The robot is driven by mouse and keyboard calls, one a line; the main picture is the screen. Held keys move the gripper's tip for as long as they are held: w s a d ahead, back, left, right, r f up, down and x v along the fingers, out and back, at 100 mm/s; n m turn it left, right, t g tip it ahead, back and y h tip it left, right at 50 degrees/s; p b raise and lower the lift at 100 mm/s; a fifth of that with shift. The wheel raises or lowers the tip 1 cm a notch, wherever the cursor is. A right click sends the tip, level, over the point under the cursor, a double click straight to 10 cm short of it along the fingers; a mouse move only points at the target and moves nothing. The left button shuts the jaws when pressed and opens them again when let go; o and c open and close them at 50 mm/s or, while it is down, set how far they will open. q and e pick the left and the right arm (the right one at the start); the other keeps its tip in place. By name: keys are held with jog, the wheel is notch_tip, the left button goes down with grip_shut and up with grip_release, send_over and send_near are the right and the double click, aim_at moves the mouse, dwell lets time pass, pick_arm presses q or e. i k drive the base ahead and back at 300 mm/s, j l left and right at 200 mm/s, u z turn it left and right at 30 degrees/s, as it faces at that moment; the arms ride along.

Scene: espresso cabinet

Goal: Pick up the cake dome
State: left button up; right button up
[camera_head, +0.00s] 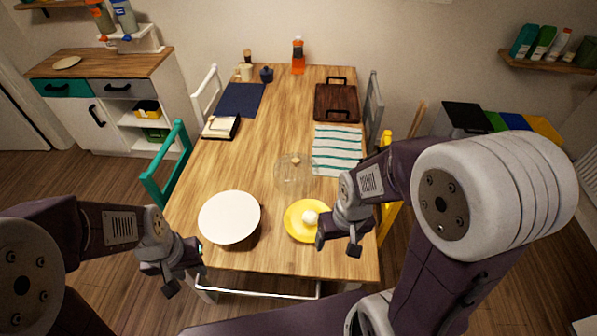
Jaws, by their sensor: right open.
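The clear glass cake dome (293,174) stands on the wooden table, with a small pale knob on top. A white round stand (229,218) is to its front left. A yellow plate (297,229) with a small white round item (310,217) on it is in front of the dome. My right gripper (338,243) is open and empty at the right edge of the yellow plate, nearer to me than the dome. My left gripper (185,277) is open and empty off the table's front left corner.
A striped towel (337,151) lies right of the dome, with a dark tray (337,103) behind it. Chairs flank the table. The table's middle is clear.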

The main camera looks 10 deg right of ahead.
aim_at(296, 174)
jog(key=i+u, duration=0.55)
jog(key=u, duration=0.2)
